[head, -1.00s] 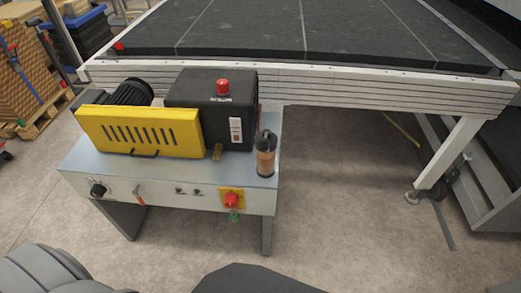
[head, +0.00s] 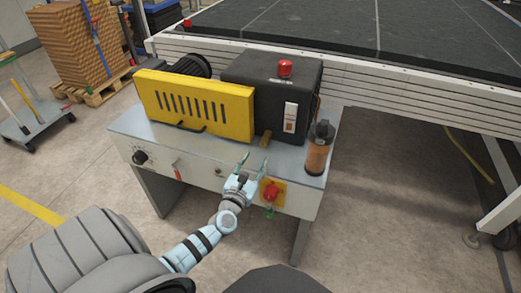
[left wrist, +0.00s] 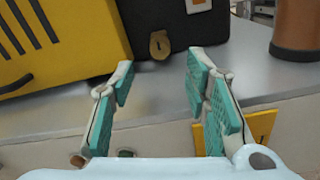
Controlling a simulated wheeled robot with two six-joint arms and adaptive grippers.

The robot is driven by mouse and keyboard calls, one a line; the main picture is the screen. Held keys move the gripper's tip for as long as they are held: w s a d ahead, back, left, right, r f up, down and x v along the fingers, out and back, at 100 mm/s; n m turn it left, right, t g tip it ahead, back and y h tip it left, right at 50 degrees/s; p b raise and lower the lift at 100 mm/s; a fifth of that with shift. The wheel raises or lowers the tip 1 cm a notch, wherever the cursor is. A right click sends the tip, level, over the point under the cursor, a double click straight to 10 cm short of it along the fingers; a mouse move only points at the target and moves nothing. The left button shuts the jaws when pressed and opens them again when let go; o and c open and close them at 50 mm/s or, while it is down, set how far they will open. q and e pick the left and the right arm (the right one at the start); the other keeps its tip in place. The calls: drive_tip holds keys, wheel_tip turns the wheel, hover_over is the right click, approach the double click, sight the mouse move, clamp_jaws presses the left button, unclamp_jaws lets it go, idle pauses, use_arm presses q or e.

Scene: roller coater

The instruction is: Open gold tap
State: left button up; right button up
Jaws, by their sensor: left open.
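The gold tap (head: 265,139) is a small brass-coloured piece low on the front of the black box (head: 269,95), just above the grey bench top. In the left wrist view the tap (left wrist: 160,45) appears upright, beyond the gap between my fingers. My left gripper (head: 254,163) is open and empty in front of the bench's front edge, pointing toward the tap and apart from it. In the left wrist view the teal pads of my left gripper (left wrist: 158,75) stand wide apart. My right gripper is not in view.
A yellow vented cover (head: 195,106) stands left of the tap. A brown cylinder with a dark top (head: 318,150) stands to its right. A red button on a yellow plate (head: 271,192) and a black knob (head: 140,157) are on the bench front.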

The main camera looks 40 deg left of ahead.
sight(263, 145)
use_arm(q)
drive_tip(key=b+x, duration=0.1)
drive_tip(key=x, duration=0.5)
drive_tip(key=shift+f, duration=0.1)
drive_tip(key=shift+w+a, duration=0.2)
drive_tip(key=shift+w, duration=0.05)
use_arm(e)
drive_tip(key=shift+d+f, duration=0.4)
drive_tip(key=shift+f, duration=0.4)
